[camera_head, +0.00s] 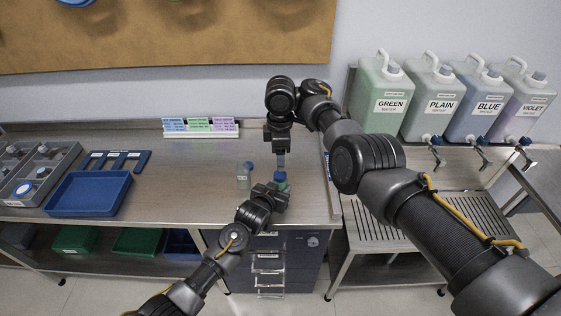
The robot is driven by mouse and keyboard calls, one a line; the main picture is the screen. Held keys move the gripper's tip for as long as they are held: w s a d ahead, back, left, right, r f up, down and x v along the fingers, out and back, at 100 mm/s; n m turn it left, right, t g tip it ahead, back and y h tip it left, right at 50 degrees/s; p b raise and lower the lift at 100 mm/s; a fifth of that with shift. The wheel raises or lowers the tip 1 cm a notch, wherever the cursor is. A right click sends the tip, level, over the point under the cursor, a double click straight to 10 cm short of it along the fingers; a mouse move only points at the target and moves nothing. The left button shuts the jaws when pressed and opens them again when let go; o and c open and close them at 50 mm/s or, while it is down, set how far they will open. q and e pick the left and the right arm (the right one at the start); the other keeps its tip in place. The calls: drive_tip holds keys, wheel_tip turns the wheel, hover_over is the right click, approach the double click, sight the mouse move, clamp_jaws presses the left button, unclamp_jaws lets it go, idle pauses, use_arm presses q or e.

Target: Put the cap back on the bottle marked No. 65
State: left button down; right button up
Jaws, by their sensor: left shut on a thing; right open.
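A small teal bottle (283,186) with a blue top stands near the front edge of the bench. My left gripper (278,187) is shut on it from the front left and partly hides it. My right gripper (281,164) points straight down just above this bottle, open. Whether its fingers touch the blue top is too small to tell. A second small, pale green bottle (243,179) stands to the left, with a blue cap (249,165) at its upper right. Whether that cap sits on it or lies behind it is unclear. No bottle number is readable.
A blue tray (88,211), a grey compartment box (22,196) and a blue slotted rack (114,171) lie on the bench's left. Coloured cards (200,135) stand at the back. Several large jugs (378,120) stand at the right. The bench between tray and bottles is clear.

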drive_tip(key=shift+r, duration=0.15)
use_arm(q)
drive_tip(key=c, duration=0.7)
unclamp_jaws()
drive_tip(key=shift+c, duration=0.2)
drive_tip(key=shift+s, duration=0.1)
drive_tip(key=b+v, duration=0.1)
drive_tip(key=v, duration=0.9)
drive_tip(key=shift+s+a+b, duration=0.15)
drive_tip(key=shift+s+b, duration=0.1)
drive_tip(key=shift+b, duration=0.05)
use_arm(e)
drive_tip(key=shift+f, duration=0.85)
